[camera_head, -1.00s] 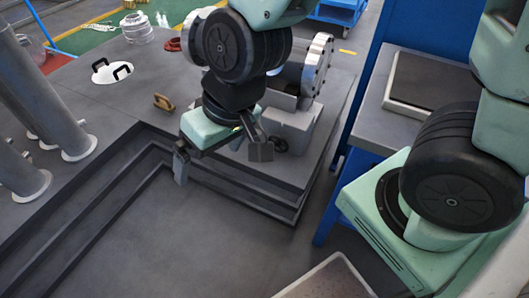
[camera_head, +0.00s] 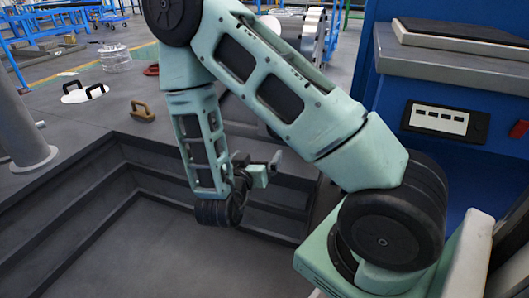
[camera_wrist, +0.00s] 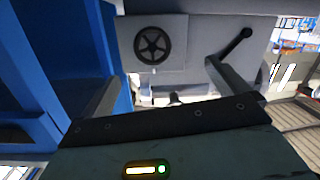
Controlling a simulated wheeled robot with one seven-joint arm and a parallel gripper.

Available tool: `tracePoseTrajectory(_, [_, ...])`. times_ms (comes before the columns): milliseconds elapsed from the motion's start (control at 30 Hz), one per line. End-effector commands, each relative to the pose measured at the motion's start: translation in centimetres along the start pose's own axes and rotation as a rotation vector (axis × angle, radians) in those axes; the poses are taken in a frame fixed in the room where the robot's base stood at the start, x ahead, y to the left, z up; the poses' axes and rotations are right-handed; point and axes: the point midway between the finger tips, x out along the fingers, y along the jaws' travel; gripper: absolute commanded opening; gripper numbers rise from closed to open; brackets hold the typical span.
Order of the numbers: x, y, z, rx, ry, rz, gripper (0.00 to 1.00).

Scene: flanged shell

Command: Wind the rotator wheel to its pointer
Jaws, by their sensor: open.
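A small black spoked wheel (camera_wrist: 153,46) is set on a grey machine face in the wrist view. I cannot make out a pointer beside it. My gripper (camera_wrist: 162,74) is open, its two fingers reaching up at either side of the view, with the wheel apart from them and beyond the gap. In the head view my gripper (camera_head: 257,168) is low over the recessed floor, partly behind my arm. The wheel is hidden there, and the grey machine (camera_head: 311,38) shows only partly behind my arm.
A black lever (camera_wrist: 238,44) sits right of the wheel. A blue cabinet wall (camera_wrist: 85,45) is close on the left. In the head view, a stepped pit edge (camera_head: 75,190) surrounds the floor, with a brown handle (camera_head: 142,112) on the deck and a control panel (camera_head: 438,119) at right.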

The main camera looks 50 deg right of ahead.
Motion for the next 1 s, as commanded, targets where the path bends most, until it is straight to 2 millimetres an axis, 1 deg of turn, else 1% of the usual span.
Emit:
tracePoseTrajectory(33, [0.4,0.5,1.3,-0.022,0.04,0.034,0.99])
tracePoseTrajectory(100, [0.6,1.2,1.3,-0.042,0.083,0.066,0.99])
tracePoseTrajectory(233, [0.9,1.7,1.1,-0.058,0.12,0.092,0.99])
tracePoseTrajectory(367, [2.2,1.9,0.8,-0.055,0.121,0.095,0.99])
tracePoseTrajectory(467, [3.9,2.1,0.7,-0.054,0.12,0.096,0.99])
tracePoseTrajectory(800, [11.0,2.7,-0.1,-0.052,0.119,0.095,0.99])
tracePoseTrajectory(1000, [14.8,3.0,-0.6,-0.053,0.119,0.093,0.99])
